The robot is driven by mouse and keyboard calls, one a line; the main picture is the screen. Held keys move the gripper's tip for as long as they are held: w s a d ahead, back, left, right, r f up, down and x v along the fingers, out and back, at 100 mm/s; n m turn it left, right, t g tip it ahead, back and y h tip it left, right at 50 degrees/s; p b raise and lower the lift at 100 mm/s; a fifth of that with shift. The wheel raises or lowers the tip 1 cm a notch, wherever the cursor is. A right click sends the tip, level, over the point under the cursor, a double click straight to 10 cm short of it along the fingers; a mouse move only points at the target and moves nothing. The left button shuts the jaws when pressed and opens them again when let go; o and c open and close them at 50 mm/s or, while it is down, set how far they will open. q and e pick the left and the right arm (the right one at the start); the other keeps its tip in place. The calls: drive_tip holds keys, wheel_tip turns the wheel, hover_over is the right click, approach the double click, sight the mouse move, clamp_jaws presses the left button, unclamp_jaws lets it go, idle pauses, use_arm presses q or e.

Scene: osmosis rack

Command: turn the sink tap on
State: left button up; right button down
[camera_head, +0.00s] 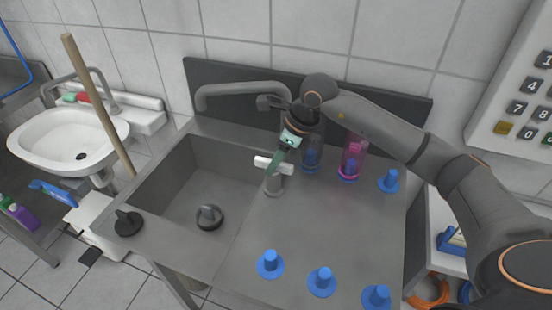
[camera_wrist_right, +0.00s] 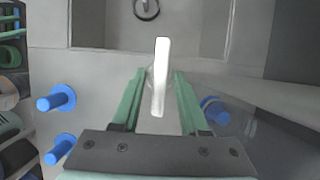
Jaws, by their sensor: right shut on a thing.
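The sink tap has a grey spout (camera_head: 240,89) reaching left over the back of the basin. A white lever handle (camera_head: 262,162) sits on a short grey post (camera_head: 273,186) at the basin's right edge. The handle also shows in the right wrist view (camera_wrist_right: 161,65), standing lengthwise between the green fingers. My right gripper (camera_head: 275,163) comes down from behind and is shut on the handle; its fingers hide part of it. No water stream is visible under the spout. My left gripper is in neither view.
The steel basin (camera_head: 165,190) holds a dark round plug (camera_head: 209,217). Several blue pegs (camera_head: 322,281) stand on the counter, with a pink tumbler (camera_head: 353,158) and a clear one (camera_head: 312,153) behind the handle. A wooden stick (camera_head: 98,105) leans at the basin's left.

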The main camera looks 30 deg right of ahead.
drive_tip(key=shift+m, duration=0.4)
drive_tip(key=m+h+b, duration=0.1)
drive_tip(key=m, duration=0.1)
drive_tip(key=shift+a+m+t, duration=0.1)
drive_tip(key=shift+m+t, duration=0.2)
drive_tip(key=shift+t, duration=0.1)
drive_tip(key=shift+r+m+h+b, duration=0.1)
drive_tip(key=shift+m+h+b, duration=0.85)
drive_tip(key=shift+m, duration=0.95)
drive_tip(key=c, duration=0.8)
unclamp_jaws()
drive_tip(key=shift+s+r, duration=0.1)
